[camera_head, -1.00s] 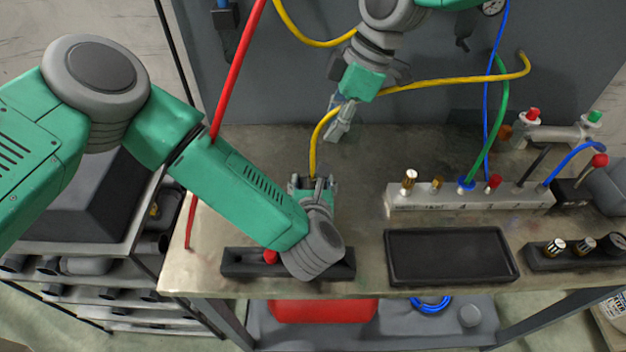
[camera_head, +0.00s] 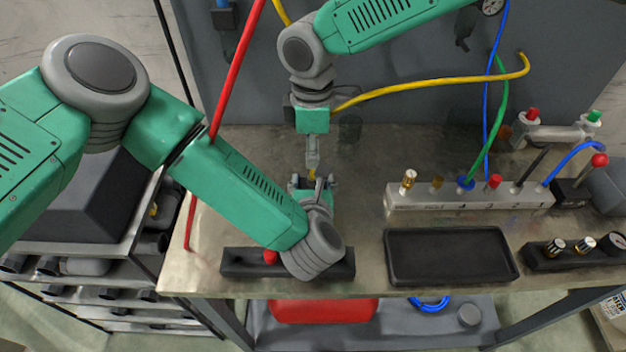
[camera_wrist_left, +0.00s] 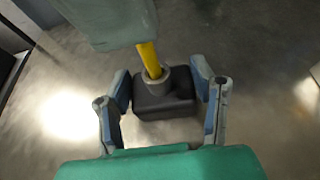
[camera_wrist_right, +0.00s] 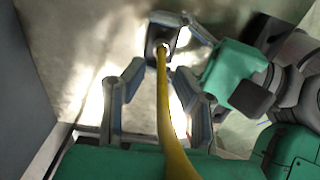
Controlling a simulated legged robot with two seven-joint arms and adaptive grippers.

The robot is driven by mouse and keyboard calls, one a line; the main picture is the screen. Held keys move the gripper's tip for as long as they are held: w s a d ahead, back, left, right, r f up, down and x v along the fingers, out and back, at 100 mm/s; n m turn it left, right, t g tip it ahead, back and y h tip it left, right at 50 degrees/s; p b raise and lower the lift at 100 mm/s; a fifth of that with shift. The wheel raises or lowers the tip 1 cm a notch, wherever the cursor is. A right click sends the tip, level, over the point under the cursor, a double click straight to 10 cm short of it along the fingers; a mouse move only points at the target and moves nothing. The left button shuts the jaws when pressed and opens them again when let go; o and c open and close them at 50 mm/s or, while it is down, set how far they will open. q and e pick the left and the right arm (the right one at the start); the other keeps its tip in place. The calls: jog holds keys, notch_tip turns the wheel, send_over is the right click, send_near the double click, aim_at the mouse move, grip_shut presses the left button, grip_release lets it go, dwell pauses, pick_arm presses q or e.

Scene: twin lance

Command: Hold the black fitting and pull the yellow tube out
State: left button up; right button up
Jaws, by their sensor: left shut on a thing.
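The black fitting (camera_wrist_left: 165,103) stands on the bench, with a grey collar on top. The yellow tube (camera_wrist_left: 150,60) enters this collar from above. My left gripper (camera_wrist_left: 161,82) is shut on the fitting, one finger on each side. In the head view my left gripper (camera_head: 312,184) hides most of the fitting. My right gripper (camera_head: 312,165) is just above it, pointing down. In the right wrist view its fingers are apart, one on each side of the yellow tube (camera_wrist_right: 163,95), with gaps visible. The fitting (camera_wrist_right: 154,38) shows beyond them.
A black holder (camera_head: 240,262) lies under my left wrist at the bench front. A black tray (camera_head: 450,255) and a grey manifold (camera_head: 420,200) with several fittings are to the right. A red hose (camera_head: 232,80) hangs at left. Bench between is clear.

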pick_arm(q)
jog(key=shift+a, duration=0.35)
pick_arm(e)
jog(key=shift+a+f, duration=0.4)
jog(key=shift+f, duration=0.45)
jog(key=shift+d, duration=0.1)
pick_arm(q)
jog(key=shift+d, duration=0.2)
pick_arm(e)
jog(key=shift+d, duration=0.1)
grip_shut()
jog(key=shift+r, duration=0.75)
jog(key=shift+r, duration=3)
